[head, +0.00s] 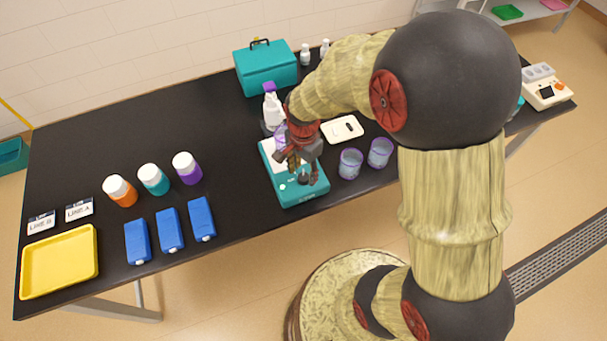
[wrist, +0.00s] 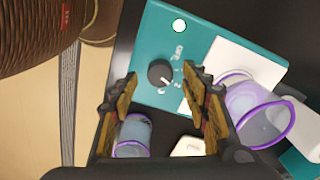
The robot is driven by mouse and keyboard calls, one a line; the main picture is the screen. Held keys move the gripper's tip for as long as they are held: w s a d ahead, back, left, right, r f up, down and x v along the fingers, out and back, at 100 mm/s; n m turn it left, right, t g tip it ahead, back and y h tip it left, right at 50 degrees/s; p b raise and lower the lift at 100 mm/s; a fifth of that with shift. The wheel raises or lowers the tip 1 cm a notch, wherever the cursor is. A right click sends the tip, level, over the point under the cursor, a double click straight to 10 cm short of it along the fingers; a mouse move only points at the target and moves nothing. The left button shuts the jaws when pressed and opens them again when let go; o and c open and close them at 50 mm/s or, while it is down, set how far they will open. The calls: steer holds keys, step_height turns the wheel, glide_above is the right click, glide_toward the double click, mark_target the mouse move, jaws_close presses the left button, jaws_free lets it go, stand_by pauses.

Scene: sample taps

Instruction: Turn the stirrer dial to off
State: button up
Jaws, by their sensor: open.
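The teal stirrer (head: 300,195) stands at the front edge of the black bench. Its white top plate (wrist: 222,66) carries a clear purple-rimmed beaker (wrist: 258,112). The round black dial (wrist: 160,72) is on the stirrer's front panel in the wrist view. Its white pointer mark faces the lower right, and small white markings, apparently OFF and numbers, sit to its right. A white round spot (wrist: 179,25) is above. My gripper (wrist: 160,75) is open, its two fingers on either side of the dial in that view. Contact cannot be told. In the head view my gripper (head: 300,165) covers part of the stirrer.
Two purple-rimmed beakers (head: 350,163) (head: 380,152) stand just right of the stirrer. A white flat device (head: 342,129) and a white bottle (head: 272,110) are behind. Bottles, blue packs and a yellow tray (head: 60,262) are at left.

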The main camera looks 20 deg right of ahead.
steer(key=shift+f, duration=0.75)
steer(key=c, duration=0.3)
steer(key=c, duration=0.8)
steer(key=shift+c, duration=0.3)
